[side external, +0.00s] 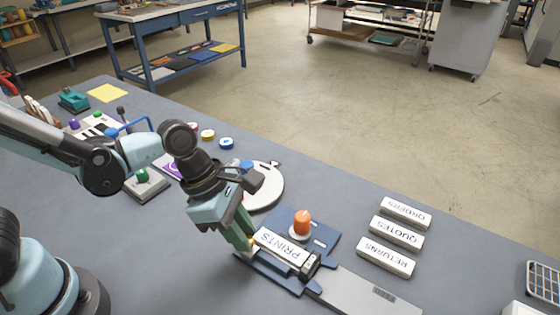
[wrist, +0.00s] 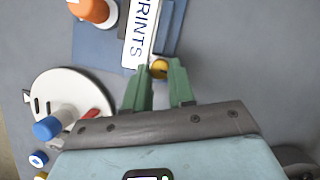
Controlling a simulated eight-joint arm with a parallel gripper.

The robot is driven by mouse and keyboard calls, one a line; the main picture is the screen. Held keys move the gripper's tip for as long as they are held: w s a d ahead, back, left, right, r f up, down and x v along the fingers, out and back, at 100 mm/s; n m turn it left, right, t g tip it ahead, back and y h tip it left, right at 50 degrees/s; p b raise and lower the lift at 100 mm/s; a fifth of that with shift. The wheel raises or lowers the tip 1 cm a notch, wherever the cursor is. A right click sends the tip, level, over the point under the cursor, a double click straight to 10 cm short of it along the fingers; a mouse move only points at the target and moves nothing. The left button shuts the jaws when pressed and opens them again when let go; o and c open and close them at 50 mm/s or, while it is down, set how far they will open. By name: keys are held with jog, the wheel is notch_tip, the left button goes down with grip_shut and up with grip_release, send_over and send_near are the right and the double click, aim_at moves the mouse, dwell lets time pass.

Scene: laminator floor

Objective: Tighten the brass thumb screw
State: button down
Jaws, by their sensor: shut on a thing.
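The brass thumb screw (wrist: 159,69) shows between the green fingertips of my gripper (wrist: 160,78) in the wrist view. My gripper (side external: 247,243) is shut on the screw. In the side view the fingers come down at the left end of the white block lettered PRINTS (side external: 282,247), and the screw is mostly hidden there. The PRINTS block (wrist: 142,30) also shows in the wrist view, lying on a blue fixture plate (side external: 323,238), with the screw at its near end. How far the screw is turned in cannot be told.
An orange knob (side external: 302,222) stands on the plate beside the PRINTS block. A white round dial (side external: 268,190) with a blue knob is behind my gripper. White blocks lettered ORDERS (side external: 406,212), QUOTES (side external: 397,232) and RETURNS (side external: 386,257) lie at right. A grey bar (side external: 370,295) extends to the front.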

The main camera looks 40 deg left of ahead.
jog(key=shift+m, duration=0.3)
jog(key=m, duration=0.1)
jog(key=m+g, duration=0.1)
jog(key=m, duration=0.1)
jog(key=m+g, duration=0.1)
jog(key=shift+w, duration=0.25)
jog(key=m+g, duration=0.1)
jog(key=m, duration=0.4)
jog(key=shift+w+g, duration=0.2)
jog(key=shift+g, duration=0.2)
jog(key=m+g+y, duration=0.1)
jog(key=m, duration=0.3)
jog(key=shift+w+d, duration=0.1)
jog(key=shift+d, duration=0.05)
jog(key=shift+w+d+m+g+y, duration=0.1)
jog(key=shift+m+g+y, duration=0.2)
jog(key=shift+m, duration=0.8)
jog(key=shift+d+m+g+y, duration=0.15)
jog(key=shift+m+y, duration=0.25)
jog(key=shift+m, duration=0.7)
jog(key=shift+a, duration=0.1)
jog(key=c, duration=0.9)
grip_release()
jog(key=shift+c, duration=0.2)
